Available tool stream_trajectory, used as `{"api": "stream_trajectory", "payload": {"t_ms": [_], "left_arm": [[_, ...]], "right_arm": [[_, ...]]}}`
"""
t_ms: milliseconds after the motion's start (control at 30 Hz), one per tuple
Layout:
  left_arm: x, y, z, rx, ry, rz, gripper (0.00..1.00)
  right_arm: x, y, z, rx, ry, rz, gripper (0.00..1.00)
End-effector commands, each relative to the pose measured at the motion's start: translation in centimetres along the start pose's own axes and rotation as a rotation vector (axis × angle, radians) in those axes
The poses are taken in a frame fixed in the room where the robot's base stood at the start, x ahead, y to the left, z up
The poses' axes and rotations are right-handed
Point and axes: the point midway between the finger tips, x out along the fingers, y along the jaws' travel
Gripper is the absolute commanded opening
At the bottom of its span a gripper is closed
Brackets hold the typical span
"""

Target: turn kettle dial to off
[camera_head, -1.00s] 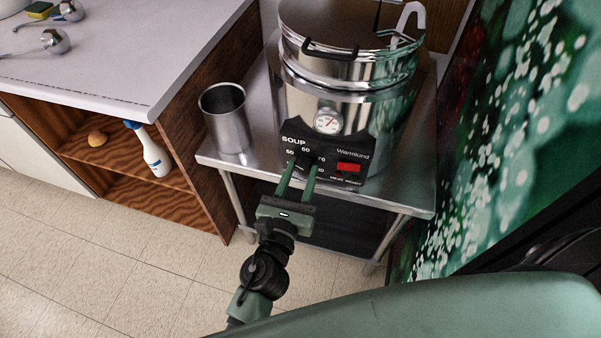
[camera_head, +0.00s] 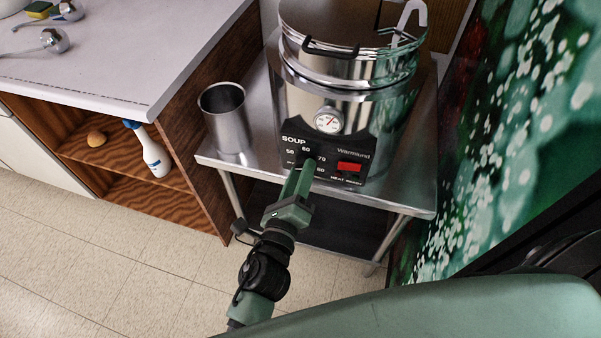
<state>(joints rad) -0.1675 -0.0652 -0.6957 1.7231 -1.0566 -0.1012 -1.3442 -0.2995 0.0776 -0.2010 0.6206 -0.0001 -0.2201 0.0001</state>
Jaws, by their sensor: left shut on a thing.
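The soup kettle (camera_head: 345,107) is a shiny steel pot with a lid, standing on a small steel table. Its black control panel (camera_head: 342,156) reads "SOUP" and has temperature numbers around the dial, with a lit red window (camera_head: 349,167) at the right. My left gripper (camera_head: 305,168) reaches up to the panel and is shut on the dial, which its fingers mostly hide. The gripper is rolled, so its two fingers overlap in this view. I cannot read the dial's pointer. My right gripper is not in view.
A steel cup (camera_head: 226,120) stands left of the kettle on the steel table (camera_head: 405,189). A ladle (camera_head: 405,22) hooks over the kettle's rim.

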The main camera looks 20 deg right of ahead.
Motion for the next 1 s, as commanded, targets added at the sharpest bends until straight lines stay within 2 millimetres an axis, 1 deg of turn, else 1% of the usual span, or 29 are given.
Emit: {"api": "stream_trajectory", "payload": {"t_ms": [467, 1000], "left_arm": [[0.0, 0.0, -0.1, -0.457, 0.001, 0.002, 0.00], [0.0, -0.2, 0.0, -0.969, 0.001, 0.001, 0.00]], "right_arm": [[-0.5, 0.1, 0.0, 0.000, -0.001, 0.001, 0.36], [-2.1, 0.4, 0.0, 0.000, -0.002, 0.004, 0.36]]}}
